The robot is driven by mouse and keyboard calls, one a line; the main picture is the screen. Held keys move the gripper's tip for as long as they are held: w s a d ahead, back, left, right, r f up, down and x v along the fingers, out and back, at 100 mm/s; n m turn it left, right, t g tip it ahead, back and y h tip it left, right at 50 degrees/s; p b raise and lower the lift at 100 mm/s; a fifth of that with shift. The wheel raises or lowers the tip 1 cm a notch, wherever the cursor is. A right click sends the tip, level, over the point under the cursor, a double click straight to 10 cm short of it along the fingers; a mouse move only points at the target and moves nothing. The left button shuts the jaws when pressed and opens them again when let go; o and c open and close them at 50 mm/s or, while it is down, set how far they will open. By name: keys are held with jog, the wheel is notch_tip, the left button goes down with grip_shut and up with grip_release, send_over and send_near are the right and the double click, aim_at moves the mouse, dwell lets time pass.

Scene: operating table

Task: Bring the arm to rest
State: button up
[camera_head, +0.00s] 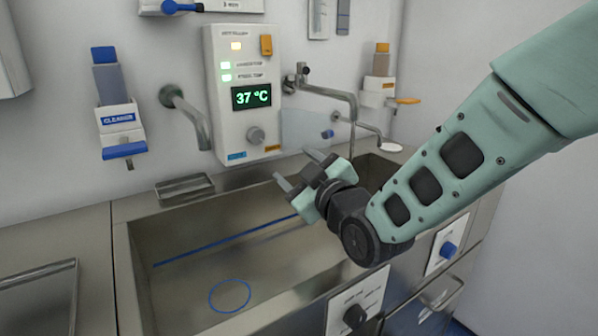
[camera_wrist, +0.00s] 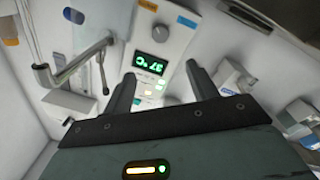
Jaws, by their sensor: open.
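My gripper (camera_head: 296,168) is at the end of my pale green arm, which reaches in from the upper right in the head view. It hangs in the air above the steel sink basin (camera_head: 133,262), in front of the wall control panel (camera_head: 221,65). Its two fingers stand apart with nothing between them. In the wrist view the fingers of my gripper (camera_wrist: 160,86) point towards the same panel (camera_wrist: 172,42), which appears upside down there with its green temperature display.
A faucet (camera_head: 330,92) and a wall spout (camera_head: 190,112) reach over the sink. A cleaner dispenser (camera_head: 118,120) hangs on the left wall, and another dispenser (camera_head: 380,90) on the right. A flat counter (camera_head: 60,236) lies left of the sink. Knobs (camera_head: 355,316) are on the cabinet front.

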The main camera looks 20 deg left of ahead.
jog(key=shift+s+d, duration=0.15)
jog(key=s+d+m+g+h+p, duration=0.8)
jog(key=s+d+g+h+p, duration=0.2)
jog(key=s+d, duration=1.7)
jog(key=d+g+h, duration=0.2)
jog(key=h, duration=0.1)
jog(key=shift+s+d+r+g+p, duration=0.25)
jog(key=shift+s+r+g+p, duration=0.05)
jog(key=shift+s+r+p, duration=0.1)
dwell(1.4)
